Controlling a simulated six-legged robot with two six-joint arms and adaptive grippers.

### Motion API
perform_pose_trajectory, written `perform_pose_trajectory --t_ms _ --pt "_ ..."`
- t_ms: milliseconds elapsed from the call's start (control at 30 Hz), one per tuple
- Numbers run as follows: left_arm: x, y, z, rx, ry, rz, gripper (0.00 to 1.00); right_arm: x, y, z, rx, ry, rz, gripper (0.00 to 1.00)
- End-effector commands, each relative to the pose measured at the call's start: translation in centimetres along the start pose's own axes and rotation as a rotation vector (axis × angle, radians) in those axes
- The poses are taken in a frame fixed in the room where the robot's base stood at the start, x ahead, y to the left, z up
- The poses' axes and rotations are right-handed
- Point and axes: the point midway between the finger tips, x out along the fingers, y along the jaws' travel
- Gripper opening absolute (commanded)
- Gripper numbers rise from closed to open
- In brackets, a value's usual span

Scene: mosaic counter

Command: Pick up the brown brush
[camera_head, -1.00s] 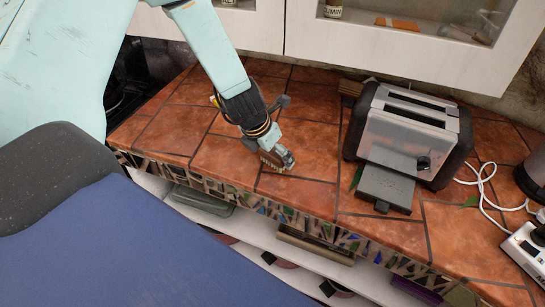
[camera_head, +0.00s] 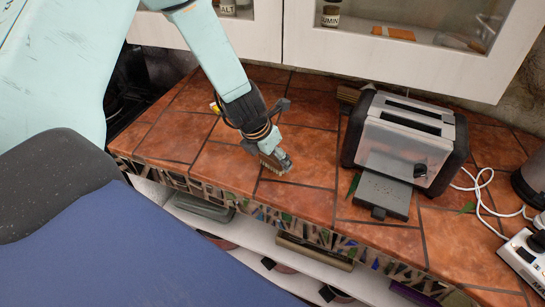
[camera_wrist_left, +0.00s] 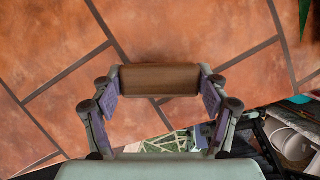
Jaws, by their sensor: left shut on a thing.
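The brown brush shows as a smooth brown block (camera_wrist_left: 160,80) between the two fingers in the left wrist view. My left gripper (camera_wrist_left: 160,90) is shut on it, one finger at each end. In the head view my left gripper (camera_head: 274,155) points down over the terracotta counter (camera_head: 312,150), near its front edge. A small part of the brush (camera_head: 270,164) with pale bristles shows beside the fingers, low over the tiles. I cannot tell whether the bristles touch the counter. My right gripper is in neither view.
A silver toaster (camera_head: 408,142) with a dark tray in front stands to the right. A white cord (camera_head: 481,190) and a power strip (camera_head: 527,252) lie farther right. A white cabinet (camera_head: 390,58) hangs behind. Open shelves lie under the counter's mosaic edge.

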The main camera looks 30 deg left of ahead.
Motion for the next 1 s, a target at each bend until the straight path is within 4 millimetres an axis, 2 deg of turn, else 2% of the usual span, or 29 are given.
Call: perform_pose_trajectory --t_ms 33,200,500,700,1000 --pt "-1.2 0.0 0.5 0.000 -0.001 0.000 0.38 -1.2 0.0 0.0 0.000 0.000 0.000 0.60" --pt "-3.6 0.0 1.5 -0.001 -0.001 0.000 0.38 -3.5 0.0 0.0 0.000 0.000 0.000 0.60" --pt "-6.9 0.0 2.9 -0.001 -0.002 0.000 0.38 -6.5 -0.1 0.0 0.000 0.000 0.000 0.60" --pt "-7.9 0.0 3.3 -0.001 -0.001 0.000 0.38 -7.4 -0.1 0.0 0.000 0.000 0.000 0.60" --pt "-8.0 0.0 3.3 0.000 -0.001 0.000 0.38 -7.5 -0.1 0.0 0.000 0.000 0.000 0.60"
